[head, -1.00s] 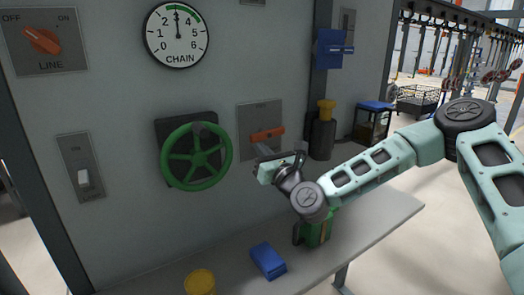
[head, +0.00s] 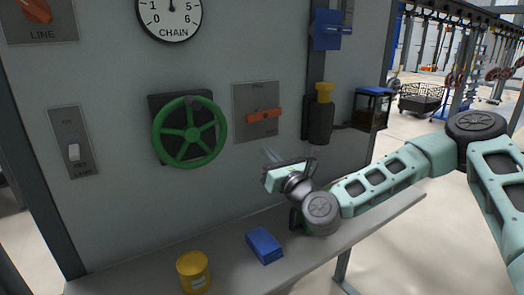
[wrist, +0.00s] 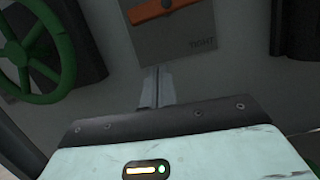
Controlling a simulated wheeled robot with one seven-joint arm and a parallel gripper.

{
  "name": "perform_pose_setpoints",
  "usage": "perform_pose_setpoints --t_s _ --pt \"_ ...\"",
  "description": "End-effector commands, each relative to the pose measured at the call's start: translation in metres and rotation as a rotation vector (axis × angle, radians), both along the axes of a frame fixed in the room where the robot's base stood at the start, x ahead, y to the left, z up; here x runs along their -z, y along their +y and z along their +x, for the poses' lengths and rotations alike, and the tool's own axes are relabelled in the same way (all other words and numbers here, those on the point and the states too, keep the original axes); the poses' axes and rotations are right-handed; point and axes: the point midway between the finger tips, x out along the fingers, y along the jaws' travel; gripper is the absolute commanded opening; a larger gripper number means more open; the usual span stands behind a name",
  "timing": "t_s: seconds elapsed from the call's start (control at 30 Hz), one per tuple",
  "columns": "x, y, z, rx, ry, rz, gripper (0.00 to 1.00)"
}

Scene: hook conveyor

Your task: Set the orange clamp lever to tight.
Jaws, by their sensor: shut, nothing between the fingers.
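The orange clamp lever (head: 263,115) sits on a grey plate (head: 240,98) on the panel. It lies nearly level, its right end a little higher. In the wrist view the lever (wrist: 160,9) shows at the top, partly cut off, with the word TIGHT (wrist: 202,44) at the plate's lower right. The plate's upper label is too small to read. My gripper (head: 268,155) is below the lever and apart from it. Its fingers (wrist: 157,72) are together and empty, pointing toward the panel under the plate.
A green handwheel (head: 190,132) is left of the plate. A black bottle with a yellow top (head: 319,118) is to the right. A blue block (head: 264,246) and a yellow can (head: 194,272) stand on the shelf (head: 225,258) below. My forearm spans the right side.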

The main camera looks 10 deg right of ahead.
Motion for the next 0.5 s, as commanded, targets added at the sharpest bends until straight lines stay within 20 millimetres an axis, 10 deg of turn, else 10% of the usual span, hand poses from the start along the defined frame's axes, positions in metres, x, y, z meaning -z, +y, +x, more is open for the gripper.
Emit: perform_pose_setpoints --t_s 0.5 --pt "0.011 -0.015 -0.043 0.000 0.000 0.000 0.00"
